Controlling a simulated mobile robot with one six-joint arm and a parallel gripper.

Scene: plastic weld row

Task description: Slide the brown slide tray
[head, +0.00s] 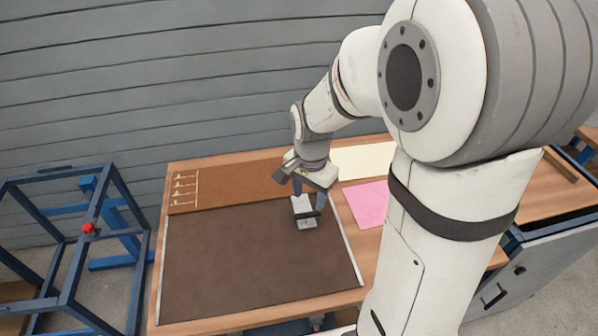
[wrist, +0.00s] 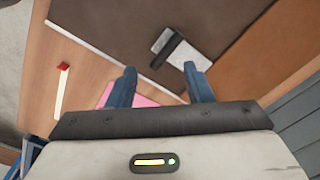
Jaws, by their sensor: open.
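A wide dark brown panel (head: 240,265), which looks like the slide tray, lies flat on the table between two pale rails. It also shows in the wrist view (wrist: 120,25). A light grey plate (head: 304,224) with a black bar handle (wrist: 168,52) sits at its back right corner. My gripper (head: 308,198) is over that plate, fingers pointing down. In the wrist view the open fingers (wrist: 160,72) are apart and empty, with the handle just beyond their tips, nearer the right finger. I cannot tell whether either finger touches it.
A lighter brown board (head: 240,180) with pale marks lies behind the panel. Pink (head: 369,203) and cream (head: 362,161) sheets lie to the right. A red-ended white strip (wrist: 62,92) shows in the wrist view. A blue frame (head: 75,270) with a red knob (head: 88,228) stands left.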

